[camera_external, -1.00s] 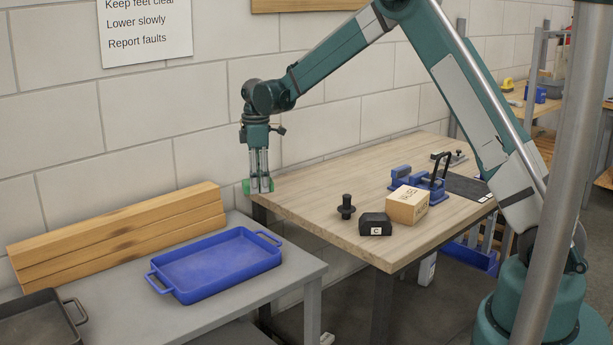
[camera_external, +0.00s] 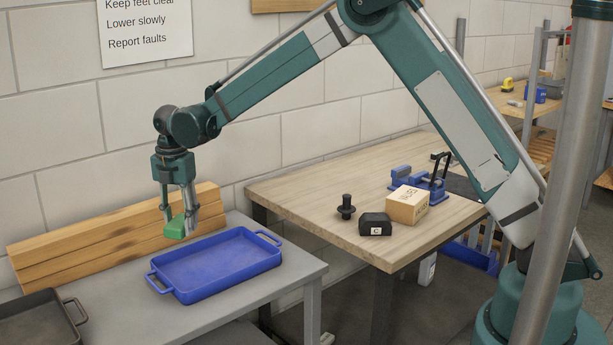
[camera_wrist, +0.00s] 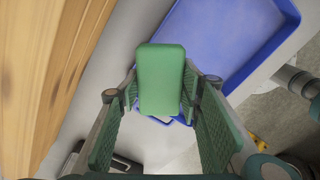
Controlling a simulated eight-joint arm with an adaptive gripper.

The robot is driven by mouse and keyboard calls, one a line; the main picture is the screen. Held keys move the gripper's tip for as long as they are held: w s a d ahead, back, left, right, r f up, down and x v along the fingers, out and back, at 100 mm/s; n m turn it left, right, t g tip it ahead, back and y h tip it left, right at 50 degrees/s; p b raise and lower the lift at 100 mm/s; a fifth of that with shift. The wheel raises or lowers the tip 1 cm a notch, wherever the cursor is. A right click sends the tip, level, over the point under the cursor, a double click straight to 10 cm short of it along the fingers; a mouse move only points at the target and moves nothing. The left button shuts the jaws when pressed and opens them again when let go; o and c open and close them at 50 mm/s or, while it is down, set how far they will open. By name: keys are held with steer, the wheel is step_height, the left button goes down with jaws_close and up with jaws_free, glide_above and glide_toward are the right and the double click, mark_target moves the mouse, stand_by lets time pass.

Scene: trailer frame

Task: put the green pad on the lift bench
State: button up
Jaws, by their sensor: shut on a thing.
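The green pad (camera_external: 175,229) is held between the fingers of my gripper (camera_external: 181,220) in the external view. It is in the air, in front of the stacked wooden beams and near the back left of the blue tray. In the wrist view the green pad (camera_wrist: 161,78) sits between the two green-lined fingers, with part of the blue tray behind it. Which surface is the lift bench is not marked; a grey bench (camera_external: 236,299) stands below my gripper and a wood-topped bench (camera_external: 300,196) stands to the right.
A blue tray (camera_external: 216,264) and a dark tray (camera_external: 35,322) sit on the grey bench. Wooden beams (camera_external: 115,238) lie along its back.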

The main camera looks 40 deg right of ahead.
steer(key=s+a+n, duration=0.3)
steer(key=a, duration=0.4)
steer(key=s+a+n, duration=0.2)
steer(key=s+a, duration=0.1)
steer(key=a, duration=0.3)
steer(key=n+b, duration=0.2)
steer(key=n, duration=0.4)
glide_above(125, 323)
steer(key=shift+f, duration=0.85)
steer(key=shift+f, duration=3.15)
steer(key=shift+f+b, duration=0.4)
steer(key=shift+f, duration=1.45)
steer(key=shift+f, duration=0.15)
steer(key=o, duration=0.9)
steer(key=shift+c, duration=0.2)
steer(key=shift+o, duration=0.2)
